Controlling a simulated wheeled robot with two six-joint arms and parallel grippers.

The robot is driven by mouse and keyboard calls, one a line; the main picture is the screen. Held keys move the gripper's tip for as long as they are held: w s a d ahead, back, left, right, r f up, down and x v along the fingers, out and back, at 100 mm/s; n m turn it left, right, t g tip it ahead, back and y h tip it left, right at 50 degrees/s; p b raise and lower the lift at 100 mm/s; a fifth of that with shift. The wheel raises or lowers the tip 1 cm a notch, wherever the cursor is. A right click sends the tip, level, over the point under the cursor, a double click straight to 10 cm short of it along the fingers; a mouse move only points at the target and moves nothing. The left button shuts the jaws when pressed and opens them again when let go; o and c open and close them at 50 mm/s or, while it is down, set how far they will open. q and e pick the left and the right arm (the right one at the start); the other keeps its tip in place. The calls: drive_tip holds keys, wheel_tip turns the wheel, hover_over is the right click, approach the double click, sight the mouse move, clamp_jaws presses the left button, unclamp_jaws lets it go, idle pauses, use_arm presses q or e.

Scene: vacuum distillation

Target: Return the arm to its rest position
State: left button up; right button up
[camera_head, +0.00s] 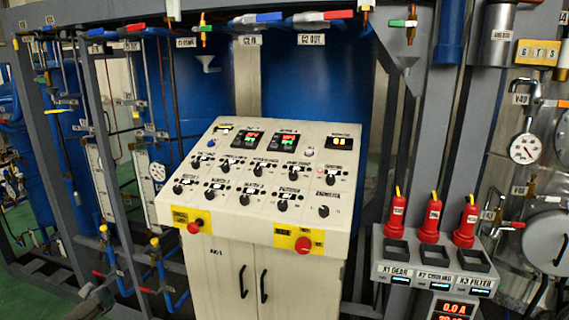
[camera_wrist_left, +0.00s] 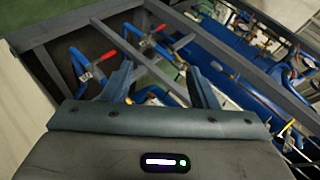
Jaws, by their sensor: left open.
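My left gripper (camera_wrist_left: 160,78) shows in the wrist view with its two grey-blue fingers spread wide apart. Nothing is held between them. Beyond the fingers are grey frame bars and blue pipes with red-handled valves. My right arm and gripper are not in either view.
The white console carries knobs, displays and red stop buttons. Red plugs (camera_head: 433,218) stand on a socket box (camera_head: 437,268) at right. Grey frame posts (camera_head: 112,160) and blue pipes with yellow-tipped valves (camera_head: 158,262) stand at left. Green floor (camera_head: 22,292) shows at lower left.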

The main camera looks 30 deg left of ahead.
use_arm(q)
drive_tip(key=s+f+m+h, duration=0.1)
drive_tip(key=s+f+m, duration=0.25)
drive_tip(key=s, duration=0.45)
drive_tip(key=s+f+m, duration=0.3)
drive_tip(key=s+f, duration=0.1)
drive_tip(key=s, duration=0.3)
drive_tip(key=s+d+f+n+h, duration=0.1)
drive_tip(key=s+d+f+h, duration=0.25)
drive_tip(key=d+f, duration=1.1)
drive_tip(key=s+d+f+n+h, duration=0.15)
drive_tip(key=s+d+f, duration=0.35)
drive_tip(key=d+f, duration=1)
drive_tip(key=s+d+f+h, duration=0.1)
drive_tip(key=d+f, duration=0.1)
drive_tip(key=d, duration=1)
drive_tip(key=s+d+f+n+h, duration=0.1)
drive_tip(key=d+f+h, duration=0.1)
drive_tip(key=d, duration=1)
drive_tip(key=s+d+f+h, duration=0.1)
drive_tip(key=d+f, duration=0.1)
drive_tip(key=d, duration=1)
wheel_tip(320, 180, down, 9)
drive_tip(key=b, duration=0.9)
drive_tip(key=shift+d+g, duration=0.2)
drive_tip(key=shift+g, duration=0.2)
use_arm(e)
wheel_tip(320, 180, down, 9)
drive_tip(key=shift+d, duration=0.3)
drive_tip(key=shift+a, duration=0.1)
